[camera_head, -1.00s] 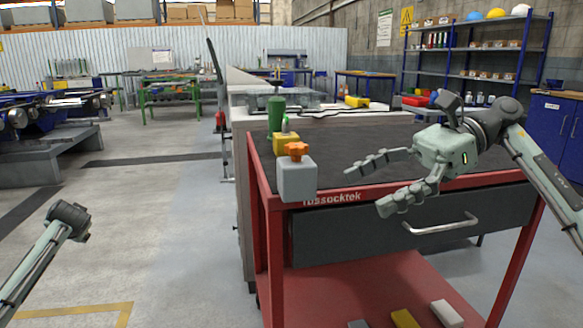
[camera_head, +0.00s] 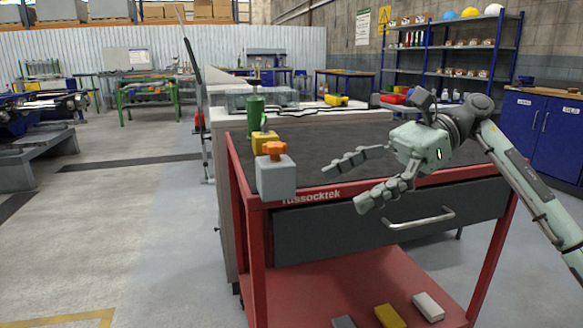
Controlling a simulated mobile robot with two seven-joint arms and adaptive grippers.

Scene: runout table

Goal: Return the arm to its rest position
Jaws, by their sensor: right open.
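My right gripper (camera_head: 360,178) is open and empty. It hangs over the front edge of the red trolley (camera_head: 236,180), above the drawer, and its fingers point left. Its arm comes in from the right edge. A grey block with an orange knob (camera_head: 276,178) stands at the trolley top's front left corner, left of my right fingertips and apart from them. A yellow block (camera_head: 264,140) and a green cylinder (camera_head: 256,118) stand behind it. My left gripper is out of the picture.
The dark drawer (camera_head: 340,232) is shut, with a metal handle (camera_head: 420,219). Yellow (camera_head: 389,316) and white (camera_head: 428,306) blocks lie on the lower shelf. A pale workbench (camera_head: 218,150) stands behind the trolley. The floor (camera_head: 120,235) on the left is clear.

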